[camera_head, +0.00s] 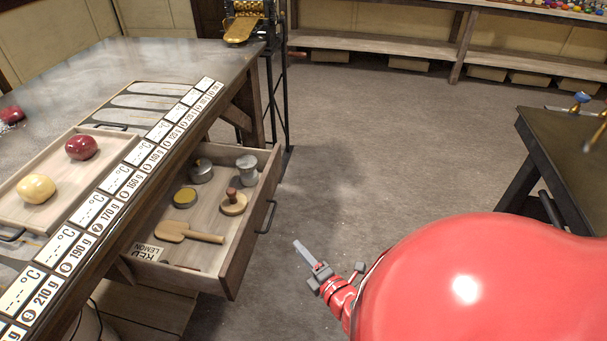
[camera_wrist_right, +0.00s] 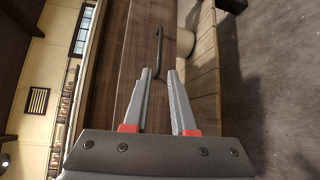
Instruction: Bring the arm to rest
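My right gripper (camera_head: 302,247) is low over the floor, to the right of the open drawer (camera_head: 237,255). It is apart from the drawer in the head view. In the right wrist view my right gripper (camera_wrist_right: 160,72) has its two grey fingers spread, with nothing between them. The drawer's dark handle (camera_wrist_right: 158,45) shows beyond the fingertips on a brown wooden front; it also shows in the head view (camera_head: 267,217). My left gripper is not in view.
The drawer holds a wooden scoop, a wooden stamp, tins and a metal piece. Above it, a workbench (camera_head: 150,62) carries a tray (camera_head: 20,205) with a red and a yellow lump. Another table (camera_head: 560,150) stands right. The floor between is clear.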

